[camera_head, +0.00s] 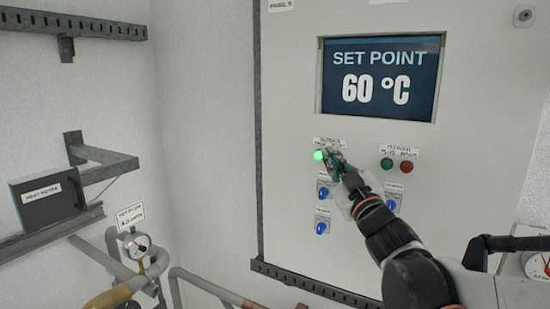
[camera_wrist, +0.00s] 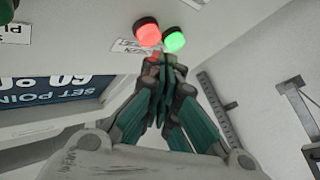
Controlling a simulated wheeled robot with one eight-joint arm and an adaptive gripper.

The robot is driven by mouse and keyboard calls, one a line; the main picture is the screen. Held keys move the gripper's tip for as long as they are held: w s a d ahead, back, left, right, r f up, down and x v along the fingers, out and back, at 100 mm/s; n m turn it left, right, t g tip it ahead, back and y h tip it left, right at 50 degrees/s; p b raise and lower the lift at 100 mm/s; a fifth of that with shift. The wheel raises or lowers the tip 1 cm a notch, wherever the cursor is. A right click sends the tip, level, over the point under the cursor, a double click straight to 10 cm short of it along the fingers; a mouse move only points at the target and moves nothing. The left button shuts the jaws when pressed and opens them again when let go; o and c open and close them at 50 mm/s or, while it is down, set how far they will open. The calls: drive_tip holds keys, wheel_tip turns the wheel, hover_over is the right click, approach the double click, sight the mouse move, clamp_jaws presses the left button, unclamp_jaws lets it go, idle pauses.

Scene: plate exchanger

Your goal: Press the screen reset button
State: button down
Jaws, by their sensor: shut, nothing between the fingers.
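The grey panel holds the screen (camera_head: 380,78), which reads "SET POINT 60 °C"; it also shows upside down in the wrist view (camera_wrist: 48,92). Below the screen, a lit green button (camera_head: 319,155) sits left of my gripper (camera_head: 333,158). In the wrist view a glowing red button (camera_wrist: 147,33) and the green one (camera_wrist: 174,42) sit side by side, just beyond my shut, empty fingertips (camera_wrist: 160,62). The red button is hidden behind my gripper in the head view. I cannot tell whether the fingertips touch either button. The label (camera_wrist: 130,46) beside them is too blurred to read.
Another green button (camera_head: 386,163) and red button (camera_head: 406,166) sit to the right. Blue knobs (camera_head: 322,227) are below. A pressure gauge (camera_head: 138,246), pipes (camera_head: 115,292) and wall brackets (camera_head: 100,157) stand at the left.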

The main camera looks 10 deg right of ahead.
drive_tip(key=shift+w+d, duration=0.25)
drive_tip(key=shift+w, duration=0.1)
drive_tip(key=shift+w+d+b, duration=0.3)
idle(0.9)
idle(0.4)
drive_tip(key=shift+s+a, duration=0.55)
drive_tip(key=shift+s, duration=0.15)
drive_tip(key=shift+w, duration=0.1)
drive_tip(key=s+a+p, duration=0.1)
drive_tip(key=s, duration=0.1)
drive_tip(key=s+a+p, duration=0.1)
drive_tip(key=s+a, duration=0.1)
drive_tip(key=shift+s, duration=0.1)
drive_tip(key=shift+f, duration=0.1)
idle(0.6)
